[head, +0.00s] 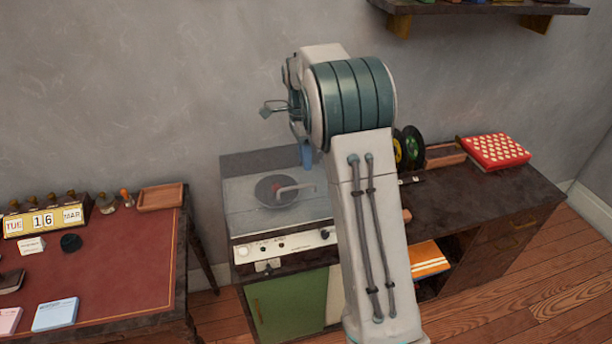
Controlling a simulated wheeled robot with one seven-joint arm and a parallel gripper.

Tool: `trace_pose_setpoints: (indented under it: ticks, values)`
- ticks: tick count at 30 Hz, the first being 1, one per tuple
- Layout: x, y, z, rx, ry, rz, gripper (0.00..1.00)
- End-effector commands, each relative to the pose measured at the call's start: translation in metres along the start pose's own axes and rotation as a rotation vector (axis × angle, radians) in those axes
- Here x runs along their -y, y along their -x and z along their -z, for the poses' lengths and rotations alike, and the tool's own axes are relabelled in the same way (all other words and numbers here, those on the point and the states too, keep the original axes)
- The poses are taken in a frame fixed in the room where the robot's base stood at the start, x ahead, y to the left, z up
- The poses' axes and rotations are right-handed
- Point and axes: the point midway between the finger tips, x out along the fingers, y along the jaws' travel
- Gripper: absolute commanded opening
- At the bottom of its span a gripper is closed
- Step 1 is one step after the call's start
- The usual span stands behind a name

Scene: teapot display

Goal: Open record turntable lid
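The record turntable (284,241) sits on the cabinet left of my arm, with a white front panel of knobs. Its clear grey lid (240,192) appears to be down over the deck. A dark record (268,184) with a reddish centre shows through it. A pale curved bar (295,188) shows over the record's right side; I cannot tell whether it is a handle or the tonearm. My arm hides the turntable's right side. My gripper (306,156) is mostly hidden behind my arm; a blue part hangs above the turntable's back, its finger opening not visible.
A red-topped desk (120,270) with a calendar (43,220) and small items stands at left. A shelf (480,8) hangs above.

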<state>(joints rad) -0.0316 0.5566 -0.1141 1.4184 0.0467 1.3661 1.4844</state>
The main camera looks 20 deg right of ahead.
Motion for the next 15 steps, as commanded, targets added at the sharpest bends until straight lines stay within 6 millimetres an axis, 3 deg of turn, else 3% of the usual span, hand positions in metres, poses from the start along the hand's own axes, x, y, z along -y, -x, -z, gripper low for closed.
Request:
trace_pose_setpoints:
  ticks: [6,15]
  values:
    - [-0.001,-0.040,0.000,0.000,0.001,-0.003,0.31]
    - [0.000,-0.061,0.000,-0.001,0.001,0.000,0.31]
